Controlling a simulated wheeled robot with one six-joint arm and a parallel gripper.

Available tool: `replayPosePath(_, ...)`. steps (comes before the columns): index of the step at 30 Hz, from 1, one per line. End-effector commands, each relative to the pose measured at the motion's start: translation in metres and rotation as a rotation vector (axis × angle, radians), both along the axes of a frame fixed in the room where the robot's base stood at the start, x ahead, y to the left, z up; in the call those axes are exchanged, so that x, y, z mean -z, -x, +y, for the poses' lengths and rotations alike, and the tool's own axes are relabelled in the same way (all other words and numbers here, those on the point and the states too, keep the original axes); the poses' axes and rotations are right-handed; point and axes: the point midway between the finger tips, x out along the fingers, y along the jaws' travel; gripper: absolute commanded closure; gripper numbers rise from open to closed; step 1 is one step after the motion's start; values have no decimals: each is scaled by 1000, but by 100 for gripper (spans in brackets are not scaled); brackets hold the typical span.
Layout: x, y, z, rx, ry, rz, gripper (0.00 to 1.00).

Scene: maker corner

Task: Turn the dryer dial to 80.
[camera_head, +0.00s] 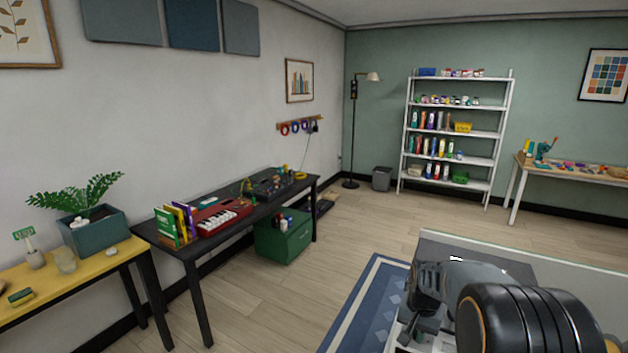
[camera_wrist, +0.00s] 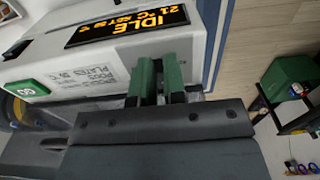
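The dryer, a pale grey-white box (camera_wrist: 50,70), fills the upper left of the wrist view. Its black display (camera_wrist: 128,24) shows orange text, upside down, with IDLE, 21 °C and a SET value too small to read surely. A green GO button (camera_wrist: 27,87) and a printed label (camera_wrist: 93,77) are on the same face. My gripper (camera_wrist: 160,62) has two green fingers close together with a narrow gap, pointing at the dryer's right part. The dial does not show clearly; the fingers may hide it. I cannot tell whether they touch anything.
In the head view, my arm covers much of the lower right. A blue rug (camera_head: 350,318) lies left of it. A black table (camera_head: 165,247) with a red keyboard and a yellow table (camera_head: 110,262) stand along the left wall. Floor between is clear.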

Motion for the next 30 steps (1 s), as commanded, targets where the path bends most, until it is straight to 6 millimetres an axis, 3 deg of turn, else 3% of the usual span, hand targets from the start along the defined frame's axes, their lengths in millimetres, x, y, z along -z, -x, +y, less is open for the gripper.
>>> replayPosePath(1,14,4,5,-2,-10,26,100)
replayPosePath(30,14,6,12,-1,-10,26,100)
